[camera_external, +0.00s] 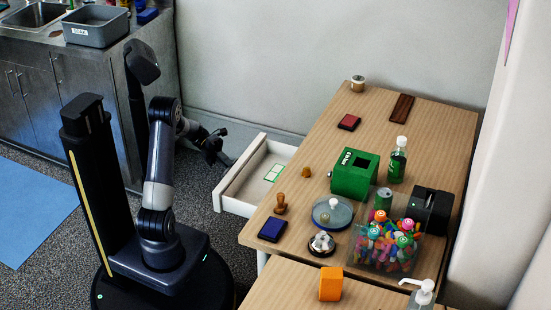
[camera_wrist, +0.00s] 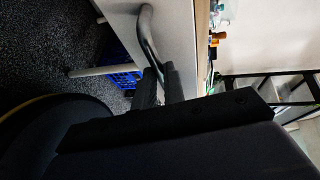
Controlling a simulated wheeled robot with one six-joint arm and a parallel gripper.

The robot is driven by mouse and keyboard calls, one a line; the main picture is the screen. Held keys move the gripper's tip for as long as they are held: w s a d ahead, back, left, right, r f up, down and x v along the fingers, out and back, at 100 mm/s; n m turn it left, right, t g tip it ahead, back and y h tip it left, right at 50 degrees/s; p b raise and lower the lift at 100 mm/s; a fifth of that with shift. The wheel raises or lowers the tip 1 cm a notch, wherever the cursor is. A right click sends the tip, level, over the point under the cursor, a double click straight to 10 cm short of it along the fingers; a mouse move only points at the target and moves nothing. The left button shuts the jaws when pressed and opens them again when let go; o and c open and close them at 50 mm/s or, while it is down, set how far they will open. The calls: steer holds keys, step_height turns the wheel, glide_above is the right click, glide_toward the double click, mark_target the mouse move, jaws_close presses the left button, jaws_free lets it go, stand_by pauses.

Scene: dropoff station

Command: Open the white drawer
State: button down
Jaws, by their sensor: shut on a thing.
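The white drawer (camera_external: 234,206) stands pulled out from the left side of the wooden table, with its inside showing. A flat green-and-white item (camera_external: 274,172) lies in it. My gripper (camera_external: 222,158) is at the drawer's front, near its far end. In the wrist view the white drawer front (camera_wrist: 178,25) fills the top middle, with a curved metal handle (camera_wrist: 147,35) on it. My gripper's dark fingers (camera_wrist: 160,84) are shut on the handle's lower end. The handle is hidden in the external view.
The table (camera_external: 400,115) holds a green box (camera_external: 354,175), a bottle (camera_external: 397,160), a bin of colourful items (camera_external: 385,245), stamps and a bell. A metal sink counter (camera_external: 85,75) stands at the back left.

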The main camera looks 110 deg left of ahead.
steer(key=c, duration=1.5)
jaws_free()
steer(key=shift+r, duration=0.1)
